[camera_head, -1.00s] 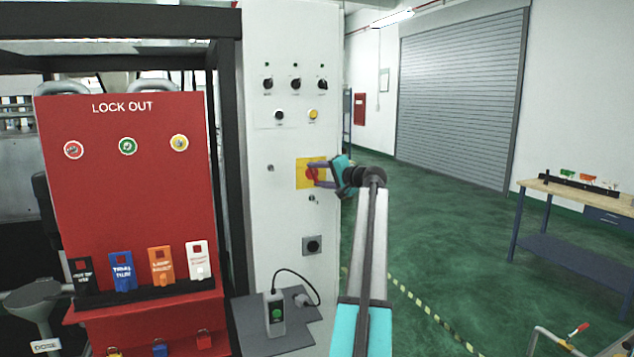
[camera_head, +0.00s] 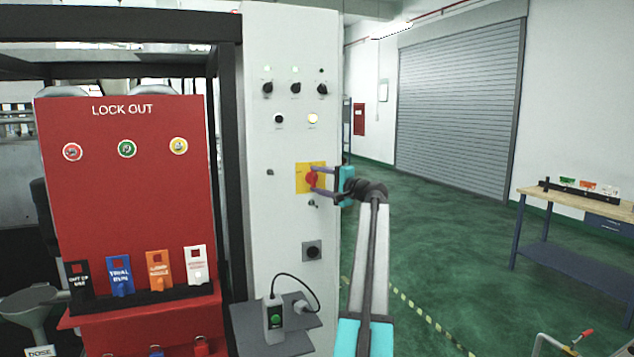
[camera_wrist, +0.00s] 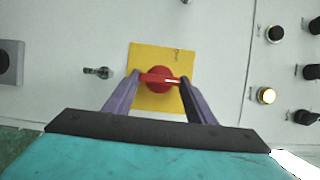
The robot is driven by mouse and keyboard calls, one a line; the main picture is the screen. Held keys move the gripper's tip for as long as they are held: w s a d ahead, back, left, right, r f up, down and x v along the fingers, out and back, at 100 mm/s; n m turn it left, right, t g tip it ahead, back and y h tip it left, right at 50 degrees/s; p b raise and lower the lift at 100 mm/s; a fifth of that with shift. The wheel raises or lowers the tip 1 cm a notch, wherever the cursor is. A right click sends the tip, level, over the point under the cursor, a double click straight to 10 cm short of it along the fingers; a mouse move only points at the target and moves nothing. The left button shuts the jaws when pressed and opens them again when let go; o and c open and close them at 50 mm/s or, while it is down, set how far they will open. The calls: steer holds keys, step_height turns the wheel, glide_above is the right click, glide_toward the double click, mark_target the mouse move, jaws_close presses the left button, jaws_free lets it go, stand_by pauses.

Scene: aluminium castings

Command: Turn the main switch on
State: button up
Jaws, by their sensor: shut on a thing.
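The main switch is a red rotary knob (camera_head: 312,179) on a yellow plate (camera_head: 301,188), on the front of the grey-white control cabinet (camera_head: 285,215). In the wrist view the red knob (camera_wrist: 158,86) is in the middle of the yellow plate (camera_wrist: 146,55). Its handle bar lies across the picture from fingertip to fingertip. My gripper (camera_wrist: 158,77) is shut on this handle, one purple finger at each end. In the head view my gripper (camera_head: 314,179) reaches the knob from the right and hides part of the plate.
Selector knobs (camera_head: 295,88) and a glowing yellow button (camera_head: 313,119) are above the switch; a key (camera_wrist: 98,72) is close beside the plate. A red lockout board (camera_head: 130,200) stands left, behind it a black frame post (camera_head: 229,180). Green floor (camera_head: 440,230) is open at right.

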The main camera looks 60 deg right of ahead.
steer(key=o, duration=1)
steer(key=shift+o, duration=0.2)
steer(key=shift+s, duration=0.2)
steer(key=b+v, duration=0.3)
steer(key=v, duration=1)
steer(key=shift+s, duration=0.25)
steer(key=shift+f, duration=0.1)
